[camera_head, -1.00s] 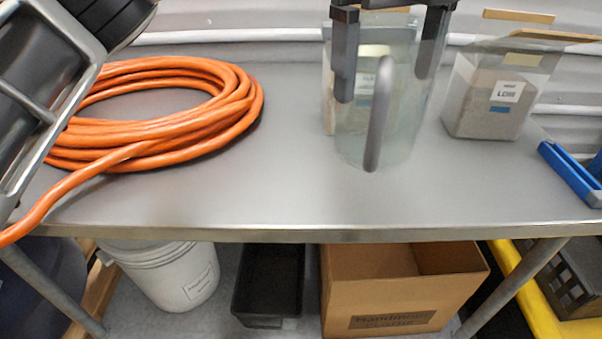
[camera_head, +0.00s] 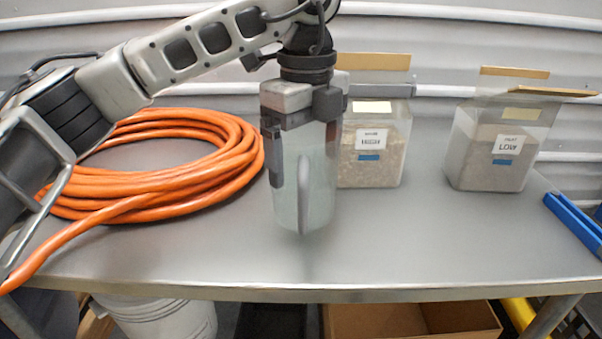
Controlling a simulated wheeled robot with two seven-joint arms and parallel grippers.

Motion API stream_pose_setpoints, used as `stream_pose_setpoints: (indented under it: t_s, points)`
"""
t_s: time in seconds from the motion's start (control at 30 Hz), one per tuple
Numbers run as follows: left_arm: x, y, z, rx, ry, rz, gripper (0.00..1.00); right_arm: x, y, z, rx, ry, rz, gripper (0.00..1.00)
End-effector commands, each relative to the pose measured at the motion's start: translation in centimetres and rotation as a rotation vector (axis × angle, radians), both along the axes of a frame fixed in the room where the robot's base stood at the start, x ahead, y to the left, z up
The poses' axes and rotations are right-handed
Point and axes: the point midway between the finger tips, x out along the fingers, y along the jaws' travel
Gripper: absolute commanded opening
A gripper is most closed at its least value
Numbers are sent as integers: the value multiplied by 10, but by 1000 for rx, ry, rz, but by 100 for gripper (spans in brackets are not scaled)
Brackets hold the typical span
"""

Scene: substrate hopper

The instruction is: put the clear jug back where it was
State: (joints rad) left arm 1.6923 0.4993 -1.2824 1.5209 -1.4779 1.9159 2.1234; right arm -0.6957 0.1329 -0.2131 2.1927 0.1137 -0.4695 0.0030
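The clear jug (camera_head: 318,195) is a see-through vessel with a grey handle facing me. My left gripper (camera_head: 305,165) comes down over its top from the left, with its fingers on opposite sides of the jug, shut on it. The jug hangs upright over the middle of the metal table (camera_head: 420,245); I cannot tell whether its base touches the top. My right gripper is not in view.
A clear hopper labelled HIGH (camera_head: 375,150) stands just right of the jug, partly behind it. A hopper labelled LOW (camera_head: 495,155) is further right. A coiled orange hose (camera_head: 150,205) lies left. A blue object (camera_head: 575,222) is at the right edge. The table's front middle is clear.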

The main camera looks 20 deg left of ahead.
Motion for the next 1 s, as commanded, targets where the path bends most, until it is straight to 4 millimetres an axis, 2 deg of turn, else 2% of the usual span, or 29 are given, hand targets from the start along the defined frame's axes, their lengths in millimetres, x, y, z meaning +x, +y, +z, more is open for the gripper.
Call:
stream_pose_setpoints:
  t_s: [0.17,0.4,0.77,0.8,0.83,1.0]
  points:
    - [3,7,-9,0,1,1,49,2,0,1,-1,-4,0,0]
    - [4,9,-41,0,0,0,49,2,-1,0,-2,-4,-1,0]
    - [4,9,-46,0,-1,1,49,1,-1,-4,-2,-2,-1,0]
    - [4,9,-46,0,-1,1,96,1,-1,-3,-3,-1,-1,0]
    - [4,9,-45,0,-1,1,100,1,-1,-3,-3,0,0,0]
    - [4,9,-45,0,-1,0,100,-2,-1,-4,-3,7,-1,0]
